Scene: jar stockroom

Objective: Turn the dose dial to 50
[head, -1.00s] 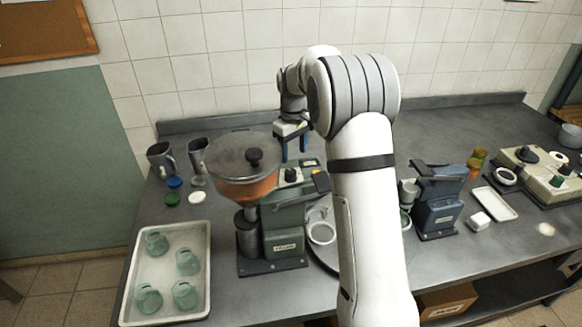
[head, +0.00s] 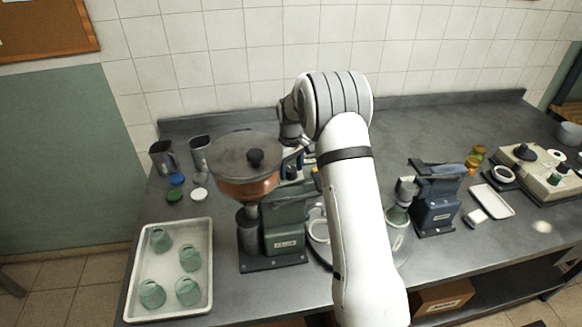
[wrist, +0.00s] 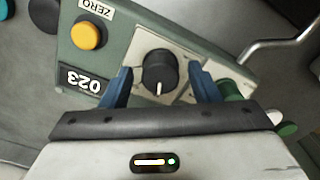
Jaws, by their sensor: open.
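The dose dial (wrist: 160,72) is a black round knob on a pale plate, with a white pointer mark toward the bottom of the wrist view. A counter (wrist: 81,80) beside it reads 023, appearing upside down. My gripper (wrist: 161,69) is open, one blue finger on each side of the dial, with visible gaps to it in this view. Whether the fingers are level with the knob I cannot tell. The dial is on the green dosing machine (head: 284,228) with an orange-brown hopper. In the head view my arm hides most of the dial area.
A yellow ZERO button (wrist: 87,35) and a green knob (wrist: 229,90) flank the dial. A bent metal rod (wrist: 285,45) stands to its right. A tray (head: 206,262) of green jars is at left. A blue machine (head: 436,205) stands to the right.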

